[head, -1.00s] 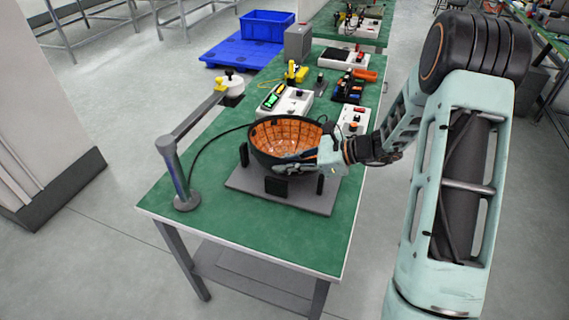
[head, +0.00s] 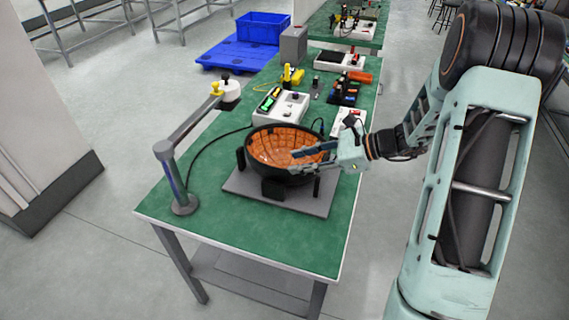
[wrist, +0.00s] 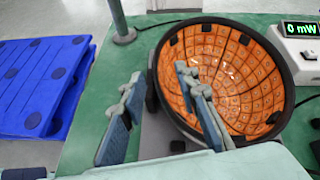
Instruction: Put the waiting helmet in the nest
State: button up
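The helmet (head: 285,147) is a black bowl-like shell with an orange tiled inside, open side up. It sits among the black posts of the nest, a grey plate (head: 300,204) on the green bench. In the wrist view the helmet (wrist: 235,75) fills the right side. My gripper (head: 312,158) is at the helmet's right side in the head view. In the wrist view my gripper (wrist: 158,110) has its fingers well apart, one over the orange inside and one outside the rim. Nothing is held between them. How fully the helmet is seated under its rim is hidden.
A white meter box (head: 281,106) with a green display stands behind the nest. A grey post with an arm (head: 184,200) stands at the left bench edge, and a black cable runs near it. A blue pallet (head: 237,54) with a blue bin lies beyond. The front bench corner is clear.

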jog(key=v, duration=0.6)
dwell(0.3)
